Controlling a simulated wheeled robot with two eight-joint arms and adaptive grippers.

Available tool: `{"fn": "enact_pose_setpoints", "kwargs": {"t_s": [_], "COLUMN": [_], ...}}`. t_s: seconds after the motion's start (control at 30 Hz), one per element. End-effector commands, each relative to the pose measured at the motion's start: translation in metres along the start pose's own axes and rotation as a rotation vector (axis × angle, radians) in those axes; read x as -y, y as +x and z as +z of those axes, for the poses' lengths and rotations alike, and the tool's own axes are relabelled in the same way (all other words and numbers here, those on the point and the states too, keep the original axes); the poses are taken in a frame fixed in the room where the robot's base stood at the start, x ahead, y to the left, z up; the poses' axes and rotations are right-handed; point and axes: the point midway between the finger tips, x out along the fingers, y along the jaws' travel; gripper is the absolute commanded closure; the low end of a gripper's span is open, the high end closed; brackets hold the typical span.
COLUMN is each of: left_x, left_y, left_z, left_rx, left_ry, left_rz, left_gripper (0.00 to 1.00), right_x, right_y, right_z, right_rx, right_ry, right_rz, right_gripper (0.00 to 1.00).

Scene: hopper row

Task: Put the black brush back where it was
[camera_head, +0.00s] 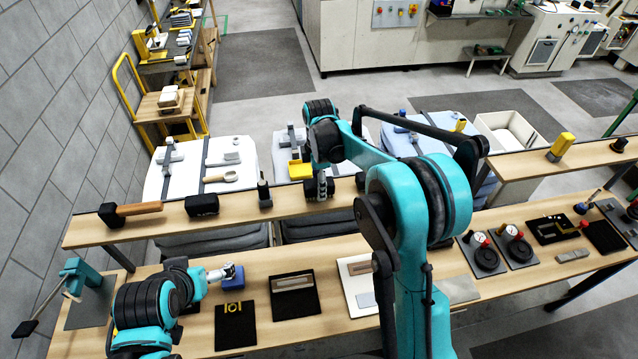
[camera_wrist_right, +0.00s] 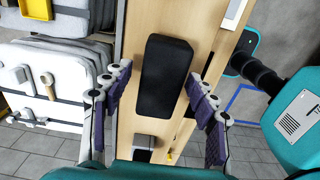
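A black, rounded oblong block, which I take as the black brush (camera_wrist_right: 165,75), lies lengthwise along the wooden shelf between my right fingers in the right wrist view. My right gripper (camera_wrist_right: 160,71) is open around it, with a gap at the left finger; the right fingertip is very close to its edge. In the head view the right gripper (camera_head: 320,186) points down at the shelf, and the dark block shows on both sides of the near finger. Whether it rests fully on the shelf is hard to tell. My left gripper (camera_head: 230,272) is low over the bench; its fingers are unclear.
The raised shelf (camera_head: 235,208) also holds a wooden-handled mallet (camera_head: 138,210), another black block (camera_head: 202,205) and a small dark upright tool (camera_head: 264,193). White hoppers (camera_head: 185,155) stand behind. On the lower bench are a black tray (camera_head: 295,306) and a black mat (camera_head: 235,335).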

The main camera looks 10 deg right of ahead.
Motion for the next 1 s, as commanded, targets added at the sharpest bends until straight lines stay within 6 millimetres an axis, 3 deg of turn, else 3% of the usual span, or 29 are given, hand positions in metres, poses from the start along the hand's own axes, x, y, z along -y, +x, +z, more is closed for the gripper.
{"fn": "enact_pose_setpoints", "kwargs": {"t_s": [0.23, 0.6, 0.8, 1.0], "left_x": [0.0, 0.0, 0.0, 0.0], "left_y": [-0.002, 0.004, 0.004, 0.004], "left_z": [-0.001, 0.003, 0.003, 0.003], "left_rx": [0.0, 0.0, 0.0, 0.0], "left_ry": [0.0, 0.0, 0.0, 0.0], "left_rz": [0.0, 0.0, 0.0, 0.0], "left_gripper": [0.02, 0.02, 0.02, 0.02], "right_x": [0.0, 0.0, 0.0, 0.023], "right_y": [-0.015, -0.094, -0.119, -0.137], "right_z": [0.0, 0.0, 0.0, 0.007], "right_rx": [0.0, 0.0, 0.0, -0.008], "right_ry": [0.0, 0.0, 0.001, 0.13], "right_rz": [0.0, 0.0, 0.0, 0.051], "right_gripper": [0.42, 0.42, 0.42, 0.42]}}
